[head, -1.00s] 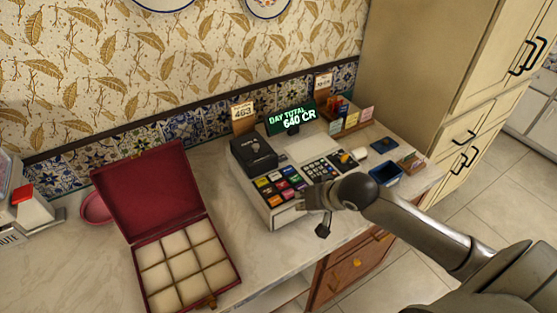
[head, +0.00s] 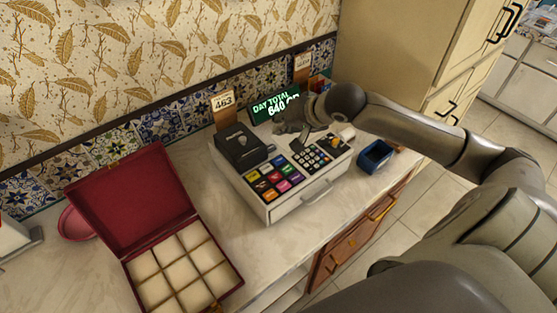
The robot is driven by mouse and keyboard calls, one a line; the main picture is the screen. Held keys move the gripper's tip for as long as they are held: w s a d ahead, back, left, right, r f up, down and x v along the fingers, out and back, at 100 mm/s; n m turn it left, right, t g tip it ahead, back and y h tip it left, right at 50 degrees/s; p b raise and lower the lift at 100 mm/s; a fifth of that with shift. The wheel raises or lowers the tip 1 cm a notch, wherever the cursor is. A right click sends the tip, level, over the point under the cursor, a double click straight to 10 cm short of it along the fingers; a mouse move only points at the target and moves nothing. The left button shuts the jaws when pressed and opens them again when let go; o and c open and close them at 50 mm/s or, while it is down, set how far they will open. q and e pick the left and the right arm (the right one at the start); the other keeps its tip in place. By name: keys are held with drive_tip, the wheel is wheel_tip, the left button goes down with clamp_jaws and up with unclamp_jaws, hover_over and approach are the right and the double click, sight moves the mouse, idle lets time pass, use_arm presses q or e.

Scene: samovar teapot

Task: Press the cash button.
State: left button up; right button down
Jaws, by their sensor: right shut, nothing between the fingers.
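The cash register (head: 330,190) stands on the counter, with a block of coloured keys (head: 274,177) at its front left and a dark number keypad (head: 314,157) to their right. The key labels are too small to read, so I cannot tell which one is the cash button. Its green-lit display (head: 268,108) reads DAY TOTAL 640 CR and is partly covered by my right gripper. My right gripper (head: 283,128) is shut and empty, over the back part of the register behind the keys. I cannot tell whether it touches the register. My left gripper is out of view.
A black box-like unit (head: 240,146) sits on the register's left, with a 463 card (head: 223,103) behind it. An open red box (head: 130,200) with cream compartments stands to the left. A blue tray (head: 375,156) lies on the right. Counter between box and register is clear.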

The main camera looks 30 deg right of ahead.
drive_tip(key=f, duration=0.1)
drive_tip(key=b, duration=0.6)
hover_over(281, 158)
wheel_tip(281, 158, down, 5)
drive_tip(key=shift+s+f, duration=0.1)
wheel_tip(281, 158, down, 2)
drive_tip(key=shift+f+b, duration=0.1)
drive_tip(key=shift+b, duration=0.4)
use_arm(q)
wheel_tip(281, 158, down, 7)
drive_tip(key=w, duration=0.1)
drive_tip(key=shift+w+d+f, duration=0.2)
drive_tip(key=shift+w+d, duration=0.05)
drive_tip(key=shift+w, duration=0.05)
use_arm(e)
drive_tip(key=shift+f, duration=0.1)
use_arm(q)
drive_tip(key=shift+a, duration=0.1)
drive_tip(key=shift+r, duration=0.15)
use_arm(e)
drive_tip(key=shift+f, duration=0.15)
drive_tip(key=shift+f, duration=0.25)
